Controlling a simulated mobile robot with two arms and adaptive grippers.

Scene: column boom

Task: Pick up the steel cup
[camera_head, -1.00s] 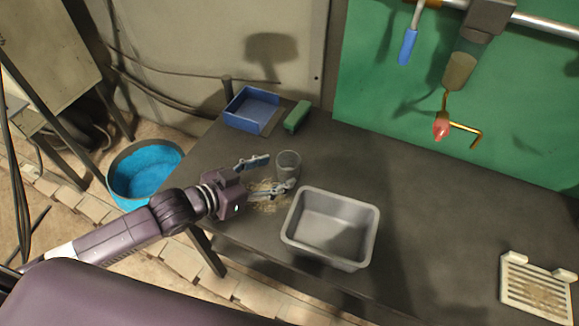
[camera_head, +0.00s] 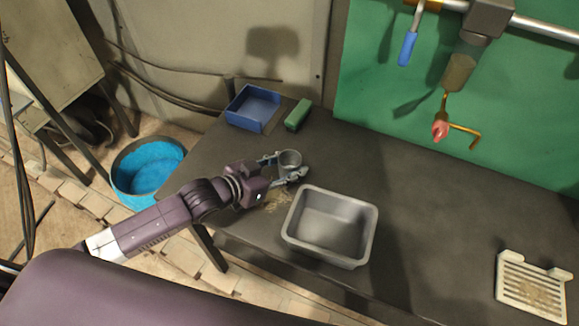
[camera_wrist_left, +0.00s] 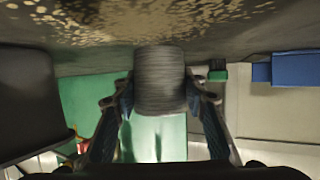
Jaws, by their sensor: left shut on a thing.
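The steel cup (camera_head: 290,159) is a small grey metal cup near the left end of the dark table. My left gripper (camera_head: 284,168) has its two fingers on either side of the cup and is shut on it. In the left wrist view the ribbed grey cup (camera_wrist_left: 159,80) sits between the two fingertips (camera_wrist_left: 160,98). I cannot tell whether the cup's base touches the table. My right gripper does not show.
A grey metal tray (camera_head: 371,228) stands close to the right of the cup. A blue box (camera_head: 238,117) and a green block (camera_head: 298,114) lie behind it. A white slotted rack (camera_head: 505,264) is at the far right. A blue-filled bucket (camera_head: 117,178) stands on the floor.

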